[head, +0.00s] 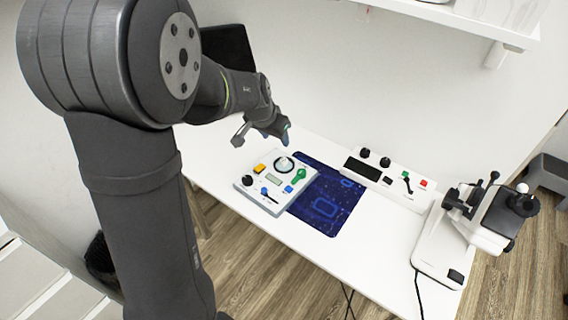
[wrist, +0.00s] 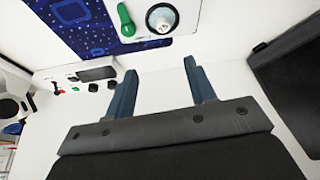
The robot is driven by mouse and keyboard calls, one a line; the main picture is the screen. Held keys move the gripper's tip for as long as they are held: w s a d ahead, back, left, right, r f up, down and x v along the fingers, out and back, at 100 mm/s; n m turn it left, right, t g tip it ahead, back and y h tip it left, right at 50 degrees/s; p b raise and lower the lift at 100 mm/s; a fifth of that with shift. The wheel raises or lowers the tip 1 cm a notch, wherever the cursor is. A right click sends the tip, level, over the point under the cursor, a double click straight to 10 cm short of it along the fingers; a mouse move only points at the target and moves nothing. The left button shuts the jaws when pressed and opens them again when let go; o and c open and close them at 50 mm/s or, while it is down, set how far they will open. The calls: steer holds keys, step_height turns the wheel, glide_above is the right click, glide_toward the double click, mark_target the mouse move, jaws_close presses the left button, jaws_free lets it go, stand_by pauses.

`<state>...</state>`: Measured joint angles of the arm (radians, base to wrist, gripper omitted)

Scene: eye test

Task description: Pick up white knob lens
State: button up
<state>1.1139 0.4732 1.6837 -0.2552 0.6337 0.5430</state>
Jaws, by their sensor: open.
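A round white piece with a dark rim (wrist: 162,18), which I take to be the white knob lens, sits on a white control panel (wrist: 128,46) at the top of the wrist view. It also shows on the panel in the head view (head: 285,164), near the panel's back edge. My gripper (wrist: 160,69) is open, with two blue fingers apart and nothing between them. In the head view, my gripper (head: 277,132) hangs above and behind the panel, apart from the round piece.
The panel also bears a green lever (head: 299,175), a yellow button (head: 259,168) and a black knob (head: 247,180). A blue mat (head: 335,208) lies beside it. A second panel (head: 398,176) and a microscope (head: 440,245) stand to the right. The front of the table is clear.

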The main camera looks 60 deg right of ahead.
glide_above(284, 159)
steer(key=s+a, duration=0.1)
steer(key=a, duration=0.1)
steer(key=f, duration=0.9)
steer(key=shift+a+f, duration=0.2)
steer(key=shift+f, duration=0.2)
steer(key=shift+w+x, duration=0.2)
steer(key=shift+x, duration=1.15)
steer(key=shift+w+x, duration=0.2)
steer(key=shift+x, duration=1.1)
steer(key=shift+a, duration=0.15)
steer(key=shift+c, duration=0.2)
steer(key=c, duration=1)
